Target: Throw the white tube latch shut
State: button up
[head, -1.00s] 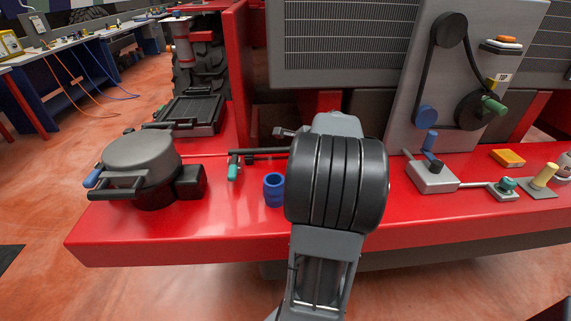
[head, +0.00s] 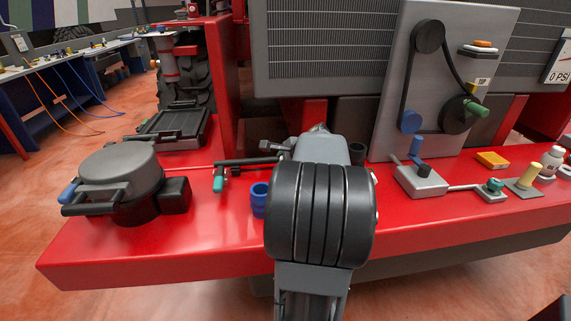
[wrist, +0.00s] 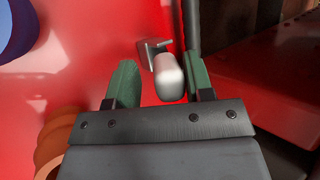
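The white tube (wrist: 168,80) of the latch shows in the wrist view, joined to a small metal bracket (wrist: 152,50) beside a dark bar. My gripper (wrist: 162,68) is open, with green finger pads on both sides of the white tube. The tube is close to the right finger, and a clear gap separates it from the left finger. I cannot tell whether the right finger touches it. In the head view my arm hides the white tube and the fingertips.
On the red bumper (head: 150,262) are a grey lidded pot (head: 120,172), a blue cup (head: 259,200), a dark bar with a teal handle (head: 219,183), and a grey box with a blue lever (head: 420,180). A grey panel with belt and pulleys (head: 428,36) stands behind.

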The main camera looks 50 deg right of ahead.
jog(key=shift+o, duration=0.2)
jog(key=p+v, duration=0.1)
jog(key=v, duration=1.3)
jog(key=shift+p, duration=0.3)
jog(key=w+a+n+g+y+p, duration=0.1)
jog(key=w+a+n+p, duration=0.2)
jog(key=a+n, duration=0.3)
jog(key=w+a+n+g+y+p, duration=0.1)
jog(key=w+a+n+g+p, duration=0.15)
jog(key=a, duration=0.65)
jog(key=s+a+f+n+g+p, duration=0.1)
jog(key=s+a+n+p, duration=0.1)
jog(key=a+n, duration=0.5)
jog(key=s+a+f+n+p, duration=0.1)
jog(key=s+a+n+p, duration=0.1)
jog(key=a+n, duration=0.5)
jog(key=shift+a+g+h+p, duration=0.35)
jog(key=shift+a+h+p, duration=0.05)
jog(key=shift+a+p, duration=0.25)
jog(key=shift+o, duration=0.2)
jog(key=shift+s+a+f+n, duration=0.25)
jog(key=shift+s+a+n, duration=0.15)
jog(key=shift+n, duration=0.55)
